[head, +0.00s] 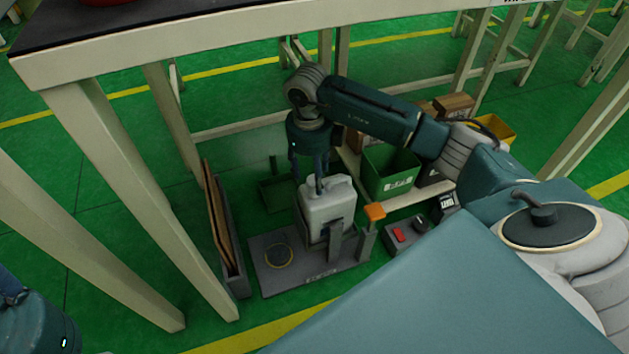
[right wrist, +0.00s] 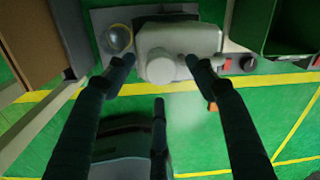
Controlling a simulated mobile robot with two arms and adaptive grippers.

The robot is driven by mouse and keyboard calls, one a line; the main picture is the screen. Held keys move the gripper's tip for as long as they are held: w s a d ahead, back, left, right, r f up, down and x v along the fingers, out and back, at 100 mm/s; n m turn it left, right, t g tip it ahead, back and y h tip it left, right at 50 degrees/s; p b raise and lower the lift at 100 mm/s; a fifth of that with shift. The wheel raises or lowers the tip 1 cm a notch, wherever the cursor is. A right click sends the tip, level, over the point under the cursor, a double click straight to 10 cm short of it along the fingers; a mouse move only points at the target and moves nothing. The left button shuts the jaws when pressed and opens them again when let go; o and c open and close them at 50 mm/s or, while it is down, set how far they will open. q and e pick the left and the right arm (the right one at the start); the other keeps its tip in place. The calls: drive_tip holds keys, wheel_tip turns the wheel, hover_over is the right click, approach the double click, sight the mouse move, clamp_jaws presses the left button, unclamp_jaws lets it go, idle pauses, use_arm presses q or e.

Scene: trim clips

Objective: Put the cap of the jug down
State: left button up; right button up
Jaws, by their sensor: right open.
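A white jug (head: 328,203) stands upright on a grey base plate (head: 277,281), and it also shows in the right wrist view (right wrist: 200,40). A round pale piece (right wrist: 160,66) on top of the jug, its cap or bare neck, sits between the fingertips of my right gripper (right wrist: 160,64). I cannot tell which it is. My right gripper (head: 316,178) points down over the jug with its fingers apart. A round ringed spot (head: 279,256) lies on the plate left of the jug, and it shows in the right wrist view (right wrist: 118,39). My left gripper's fingers do not show.
A green bin (head: 388,171) stands right of the jug. An orange-topped post (head: 374,212) and a red-button box (head: 405,234) are close to its right. A narrow rack with brown panels (head: 219,220) stands left. Table legs (head: 140,190) stand further left.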

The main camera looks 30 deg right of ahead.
wheel_tip(320, 180, down, 2)
drive_tip(key=shift+d+f, duration=0.1)
drive_tip(key=shift+d, duration=0.05)
drive_tip(key=shift+c, duration=0.3)
drive_tip(key=c, duration=0.9)
drive_tip(key=shift+o, duration=0.2)
drive_tip(key=shift+r, duration=0.2)
